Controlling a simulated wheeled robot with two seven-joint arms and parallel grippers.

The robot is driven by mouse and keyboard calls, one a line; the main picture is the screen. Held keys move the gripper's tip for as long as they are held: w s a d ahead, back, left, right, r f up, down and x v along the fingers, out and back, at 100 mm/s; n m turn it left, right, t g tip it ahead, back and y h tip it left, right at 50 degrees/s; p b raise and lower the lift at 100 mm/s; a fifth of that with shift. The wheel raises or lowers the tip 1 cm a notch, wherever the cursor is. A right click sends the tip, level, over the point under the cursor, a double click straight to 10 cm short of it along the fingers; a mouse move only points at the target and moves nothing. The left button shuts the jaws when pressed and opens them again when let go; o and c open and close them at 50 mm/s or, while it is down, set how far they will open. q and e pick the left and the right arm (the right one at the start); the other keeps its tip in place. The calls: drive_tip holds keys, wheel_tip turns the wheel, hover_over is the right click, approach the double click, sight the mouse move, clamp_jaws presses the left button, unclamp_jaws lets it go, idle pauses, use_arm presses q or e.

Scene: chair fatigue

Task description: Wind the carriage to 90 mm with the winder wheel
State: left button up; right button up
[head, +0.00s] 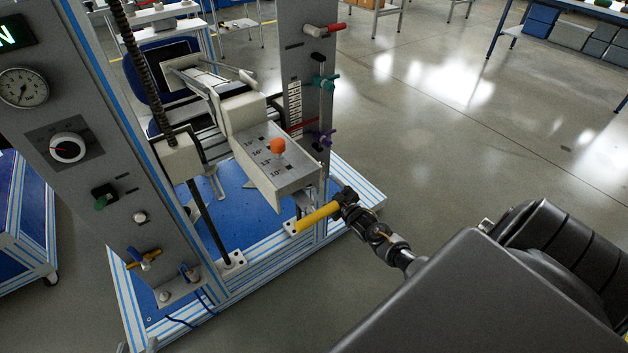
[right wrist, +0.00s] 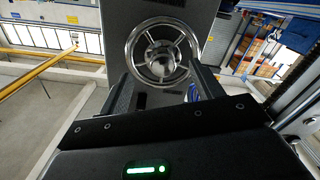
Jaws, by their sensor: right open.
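The winder wheel (right wrist: 160,52), a chrome ring with spokes, shows in the right wrist view against a dark plate. My right gripper (right wrist: 162,86) is open in front of it, with dark fingers either side below the rim; contact is unclear. The carriage (head: 270,165), a pale box with an orange knob, stands on the rig beside a vertical scale (head: 294,105), too small to read.
The rig's grey left column (head: 80,110) carries a dial gauge (head: 23,87) and a white knob (head: 68,148). The right post (head: 305,60) has red, teal and purple handles. A dark arm part of mine fills the lower right. Open floor lies right of the rig.

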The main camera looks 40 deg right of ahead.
drive_tip(key=shift+n, duration=0.6)
drive_tip(key=n, duration=0.3)
drive_tip(key=shift+r+n, duration=0.1)
drive_tip(key=shift+n, duration=0.3)
drive_tip(key=n, duration=0.4)
drive_tip(key=shift+r, duration=0.1)
drive_tip(key=shift+n, duration=0.3)
drive_tip(key=n, duration=0.8)
drive_tip(key=shift+a+r, duration=0.15)
